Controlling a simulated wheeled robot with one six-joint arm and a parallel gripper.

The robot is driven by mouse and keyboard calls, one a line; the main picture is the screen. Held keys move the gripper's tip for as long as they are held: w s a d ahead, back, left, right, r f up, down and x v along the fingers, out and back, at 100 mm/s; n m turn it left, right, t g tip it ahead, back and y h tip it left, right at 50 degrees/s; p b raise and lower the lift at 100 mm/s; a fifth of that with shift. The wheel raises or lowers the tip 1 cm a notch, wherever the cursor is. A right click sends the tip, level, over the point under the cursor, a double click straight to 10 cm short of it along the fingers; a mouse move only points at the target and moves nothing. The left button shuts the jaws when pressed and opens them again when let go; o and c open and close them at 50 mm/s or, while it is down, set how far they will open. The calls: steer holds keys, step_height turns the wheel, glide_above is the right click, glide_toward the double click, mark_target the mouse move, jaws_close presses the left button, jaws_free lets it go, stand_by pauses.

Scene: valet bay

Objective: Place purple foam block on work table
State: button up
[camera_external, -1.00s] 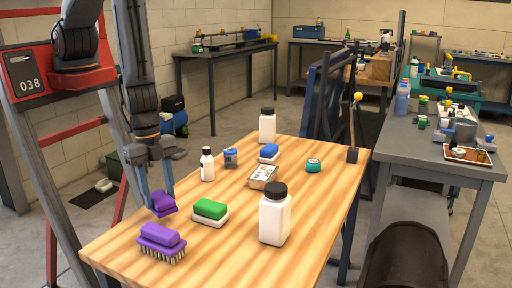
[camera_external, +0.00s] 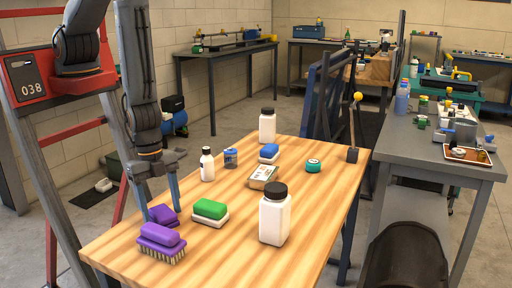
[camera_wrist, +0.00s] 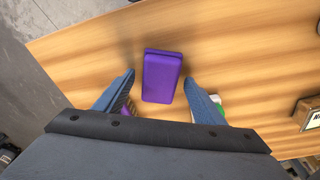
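The purple foam block (camera_external: 163,215) rests on the wooden work table (camera_external: 225,250) near its left edge. It also shows in the wrist view (camera_wrist: 162,76), lying flat on the wood. My gripper (camera_external: 161,212) is low over the table around the block. In the wrist view my gripper (camera_wrist: 160,78) is open, its two blue-grey fingers spread to either side of the block with a gap on each side.
A purple-backed brush (camera_external: 162,242) stands just in front of the block. A green-and-white block (camera_external: 210,212) is close on the right. The front right of the table is clear.

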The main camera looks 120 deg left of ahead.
mark_target(158, 208)
steer(key=shift+r, duration=0.45)
steer(key=s+a+r+n+p, duration=0.1)
steer(key=a+r, duration=0.3)
steer(key=r, duration=0.7)
steer(key=s+a+r+n+p, duration=0.2)
steer(key=s+a+r+p, duration=0.1)
steer(key=r, duration=0.7)
steer(key=s+a+r+n+t+p, duration=0.1)
steer(key=s+a+r+p, duration=0.2)
steer(key=r, duration=0.8)
steer(key=shift+s+a+r+y, duration=0.3)
steer(key=shift+a+r+y, duration=0.1)
steer(key=shift+a, duration=0.55)
steer(key=shift+f, duration=0.15)
step_height(158, 208, down, 13)
steer(key=g+b, duration=0.1)
steer(key=b, duration=1)
steer(key=shift+w+r, duration=0.2)
steer(key=shift+w, duration=0.25)
